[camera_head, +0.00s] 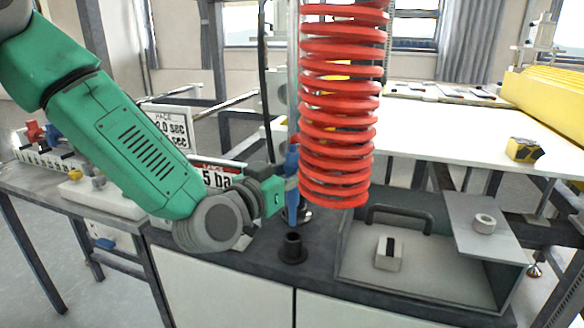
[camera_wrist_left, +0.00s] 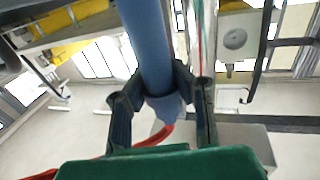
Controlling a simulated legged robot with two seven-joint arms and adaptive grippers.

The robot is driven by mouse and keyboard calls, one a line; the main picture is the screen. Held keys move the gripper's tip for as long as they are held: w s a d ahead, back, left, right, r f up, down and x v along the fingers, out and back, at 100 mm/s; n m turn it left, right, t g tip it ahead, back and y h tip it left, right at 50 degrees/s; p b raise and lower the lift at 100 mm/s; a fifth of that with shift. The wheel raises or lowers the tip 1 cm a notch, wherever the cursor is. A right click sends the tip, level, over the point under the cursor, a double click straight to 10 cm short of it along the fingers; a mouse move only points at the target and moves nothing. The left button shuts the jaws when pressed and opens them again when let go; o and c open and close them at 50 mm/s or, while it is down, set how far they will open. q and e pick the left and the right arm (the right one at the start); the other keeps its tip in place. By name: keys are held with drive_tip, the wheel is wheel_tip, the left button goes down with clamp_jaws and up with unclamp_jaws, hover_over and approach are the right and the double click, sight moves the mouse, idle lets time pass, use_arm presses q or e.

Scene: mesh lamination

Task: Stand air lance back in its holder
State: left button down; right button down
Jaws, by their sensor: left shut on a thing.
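The air lance (camera_head: 292,205) is blue and hangs about upright in the head view, just left of the red coil. My left gripper (camera_head: 283,188) is shut on it. In the left wrist view the blue lance body (camera_wrist_left: 149,45) runs between the two dark fingers of the left gripper (camera_wrist_left: 160,95). The holder (camera_head: 292,248) is a small black round cup with a flange on the dark bench top. The lance's lower end appears above the cup, apart from it. My right gripper is out of view.
A large red coiled hose (camera_head: 338,110) hangs beside the lance. A grey open box (camera_head: 352,268) with a black handle stands right of the holder. Signs (camera_head: 215,180) stand behind my left arm. A white table (camera_head: 440,125) lies behind.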

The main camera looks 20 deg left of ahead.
sight(290, 207)
use_arm(q)
drive_tip(key=shift+d+f+b, duration=0.15)
drive_tip(key=shift+f+b, duration=0.3)
drive_tip(key=shift+f, duration=0.4)
idle(1.0)
drive_tip(key=shift+f+b, duration=2)
drive_tip(key=shift+f, duration=0.8)
drive_tip(key=c, duration=1.4)
unclamp_jaws()
drive_tip(key=shift+s, duration=0.1)
drive_tip(key=shift+s, duration=0.25)
drive_tip(key=v, duration=0.7)
